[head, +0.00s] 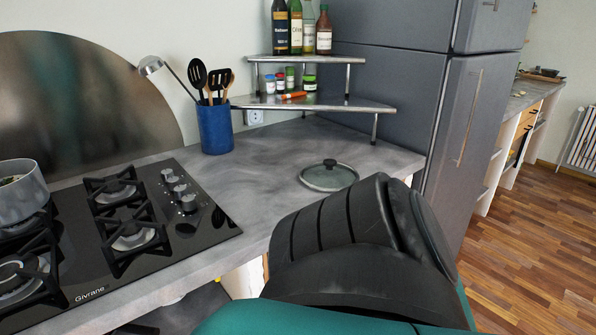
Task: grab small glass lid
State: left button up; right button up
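The small glass lid (321,179) lies on the grey counter, right of the stove. It is round, with a dark knob and a metal rim, and it appears to lie flat with the knob up. Part of my own arm, black with a teal section, fills the lower middle of the head view, just in front of the lid. Neither gripper's fingers show in this view. The lid is almost fully visible and nothing holds it.
The gas stove (160,235) with a pot (22,195) is at left. A blue utensil holder (215,130) stands behind the lid to the left. A two-tier corner shelf (320,103) holds bottles and jars. The grey fridge (400,100) stands right. Counter around the lid is clear.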

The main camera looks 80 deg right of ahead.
aim_at(329, 176)
jog(key=z, duration=2.6)
jog(key=i+l, duration=0.3)
jog(key=i+l+z, duration=0.1)
jog(key=i+l, duration=0.2)
jog(key=l, duration=0.2)
jog(key=i+l+u, duration=0.4)
jog(key=l+u, duration=0.2)
